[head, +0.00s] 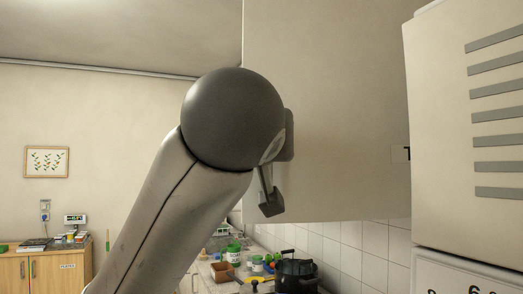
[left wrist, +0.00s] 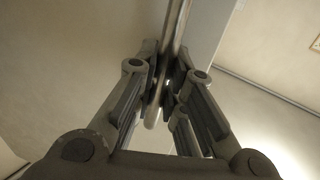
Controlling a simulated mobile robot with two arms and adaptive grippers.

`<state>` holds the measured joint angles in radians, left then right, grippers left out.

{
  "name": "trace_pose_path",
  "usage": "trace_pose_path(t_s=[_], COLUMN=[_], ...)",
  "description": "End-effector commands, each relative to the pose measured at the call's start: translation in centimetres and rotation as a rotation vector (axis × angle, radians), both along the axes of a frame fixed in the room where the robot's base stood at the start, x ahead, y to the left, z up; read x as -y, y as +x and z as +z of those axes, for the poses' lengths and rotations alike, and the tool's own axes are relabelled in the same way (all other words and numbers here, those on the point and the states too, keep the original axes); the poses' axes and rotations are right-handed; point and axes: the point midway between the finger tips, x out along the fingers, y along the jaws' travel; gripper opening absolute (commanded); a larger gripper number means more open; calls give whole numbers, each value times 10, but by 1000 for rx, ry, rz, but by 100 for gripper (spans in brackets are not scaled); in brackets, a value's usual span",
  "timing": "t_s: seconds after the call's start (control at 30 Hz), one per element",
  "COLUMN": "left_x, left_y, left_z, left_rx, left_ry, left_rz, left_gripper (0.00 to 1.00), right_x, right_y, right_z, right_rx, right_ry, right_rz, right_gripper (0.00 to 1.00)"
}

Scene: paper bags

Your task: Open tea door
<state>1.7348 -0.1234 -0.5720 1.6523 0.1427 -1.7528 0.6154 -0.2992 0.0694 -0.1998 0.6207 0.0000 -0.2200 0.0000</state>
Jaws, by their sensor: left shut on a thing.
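A plain beige wall cabinet door (head: 335,100) fills the upper middle of the head view, above the counter. In the left wrist view, a round metal bar handle (left wrist: 177,30) runs down between my left gripper's fingers (left wrist: 163,82), which are shut on it. In the head view, my left arm's dark rounded joint hides most of the gripper and the handle; only a dark finger part (head: 270,203) shows below it, in front of the panel. I cannot tell how far the door stands open. My right gripper is not in view.
A white cabinet with grey slats (head: 495,122) stands close on the right. Below, the counter holds a black pot (head: 296,274), a brown container (head: 224,272) and several small items. A wooden cabinet (head: 50,272) stands at far left. Open space lies left of the panel.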

Motion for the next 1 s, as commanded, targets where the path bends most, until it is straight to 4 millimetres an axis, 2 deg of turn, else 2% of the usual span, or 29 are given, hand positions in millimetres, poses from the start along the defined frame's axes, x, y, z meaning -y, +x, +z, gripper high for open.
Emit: trace_pose_path(t_s=[0.3,0.33,0.5,0.83,1.0], left_x=[0,0,0,0,-2], left_y=[-1,-1,-1,-2,-20], left_z=[2,1,1,0,1], left_rx=[3,3,2,1,4], left_ry=[-2,-1,-1,0,-1], left_rz=[-1,-1,-1,-1,-3], left_gripper=[0,12,34,34,34], right_x=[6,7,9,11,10], right_y=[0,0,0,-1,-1], right_z=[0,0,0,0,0], right_rx=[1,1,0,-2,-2], right_ry=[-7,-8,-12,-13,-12], right_rz=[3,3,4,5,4], right_gripper=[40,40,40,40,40])
